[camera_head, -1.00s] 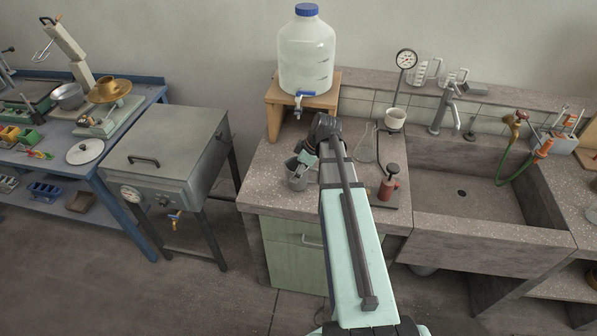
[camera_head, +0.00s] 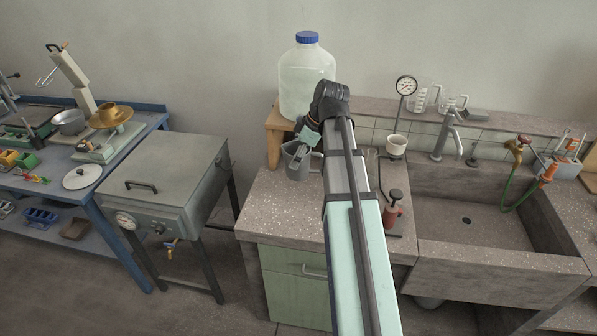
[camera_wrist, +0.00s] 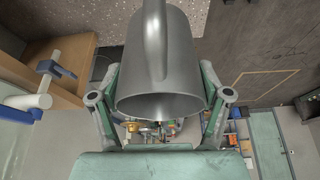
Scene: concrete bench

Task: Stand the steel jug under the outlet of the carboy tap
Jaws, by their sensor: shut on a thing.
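The steel jug (camera_head: 296,164) is in my gripper (camera_head: 309,143), in front of the wooden stand in the head view. In the wrist view the jug (camera_wrist: 160,60) fills the middle between the fingers of my gripper (camera_wrist: 160,98), its open mouth toward the wrist. I cannot tell whether its base touches the bench. The carboy (camera_head: 305,75), clear with a blue cap, stands on the wooden stand (camera_head: 274,140). My arm hides its tap in the head view. In the wrist view the blue-and-white tap (camera_wrist: 42,85) is left of the jug, apart from it.
A red hand pump (camera_head: 392,212) stands on the bench (camera_head: 290,215) right of my arm. A white cup under a gauge (camera_head: 406,88) and the sink (camera_head: 465,205) are farther right. The bench front left of my arm is clear.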

